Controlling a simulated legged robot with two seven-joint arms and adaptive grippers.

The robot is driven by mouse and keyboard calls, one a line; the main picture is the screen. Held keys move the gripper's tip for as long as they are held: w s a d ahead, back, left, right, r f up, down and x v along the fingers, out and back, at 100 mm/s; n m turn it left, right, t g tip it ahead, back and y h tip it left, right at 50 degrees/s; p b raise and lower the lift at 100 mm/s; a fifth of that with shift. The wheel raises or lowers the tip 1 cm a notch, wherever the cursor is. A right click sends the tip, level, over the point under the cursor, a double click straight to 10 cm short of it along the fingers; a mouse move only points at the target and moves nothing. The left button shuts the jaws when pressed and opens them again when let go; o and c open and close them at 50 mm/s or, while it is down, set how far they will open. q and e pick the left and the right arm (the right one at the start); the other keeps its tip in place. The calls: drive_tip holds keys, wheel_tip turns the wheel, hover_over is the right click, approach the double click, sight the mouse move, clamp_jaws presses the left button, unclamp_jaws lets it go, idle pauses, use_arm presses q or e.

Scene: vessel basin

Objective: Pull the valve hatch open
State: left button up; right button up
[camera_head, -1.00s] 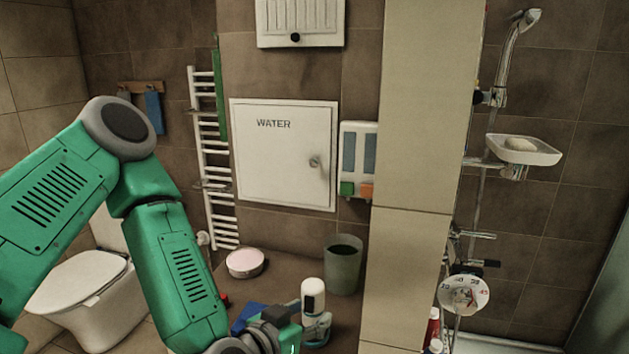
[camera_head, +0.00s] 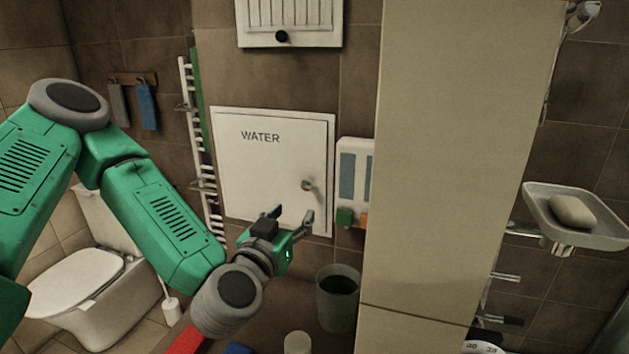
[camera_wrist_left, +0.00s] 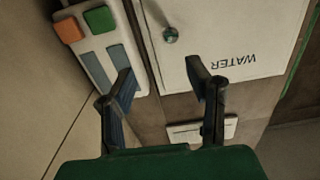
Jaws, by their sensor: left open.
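The valve hatch (camera_head: 255,170) is a white square panel marked WATER on the tiled wall, and it looks shut. Its small round metal knob (camera_head: 306,184) is on the right side. My left gripper (camera_head: 292,216) is open and empty in front of the hatch's lower right part, just below the knob in the head view. In the left wrist view the hatch (camera_wrist_left: 215,30) appears upside down, and the knob (camera_wrist_left: 171,35) shows beyond and between the two spread fingers (camera_wrist_left: 158,75), apart from them. My right gripper is not in view.
A dispenser (camera_head: 353,160) hangs just right of the hatch, and a tiled pillar (camera_head: 440,170) stands further right. A vent cover (camera_head: 290,15) is above. A towel radiator (camera_head: 195,130) is at left.

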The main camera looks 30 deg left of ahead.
sight(304, 186)
use_arm(q)
drive_tip(key=x, duration=0.4)
drive_tip(key=a+x, duration=0.1)
drive_tip(key=x, duration=0.3)
drive_tip(key=p+x, duration=0.1)
drive_tip(key=x, duration=0.3)
drive_tip(key=shift+a+r, duration=0.2)
drive_tip(key=shift+w+d+f, duration=0.15)
drive_tip(key=shift+w+d, duration=0.1)
drive_tip(key=shift+w, duration=0.05)
drive_tip(key=shift+w+a+f, duration=0.1)
drive_tip(key=shift+a, duration=0.3)
drive_tip(key=c, duration=0.3)
drive_tip(key=shift+a, duration=0.3)
clamp_jaws()
drive_tip(key=shift+s+a, duration=0.2)
drive_tip(key=shift+s, duration=0.05)
drive_tip(key=shift+d, duration=0.1)
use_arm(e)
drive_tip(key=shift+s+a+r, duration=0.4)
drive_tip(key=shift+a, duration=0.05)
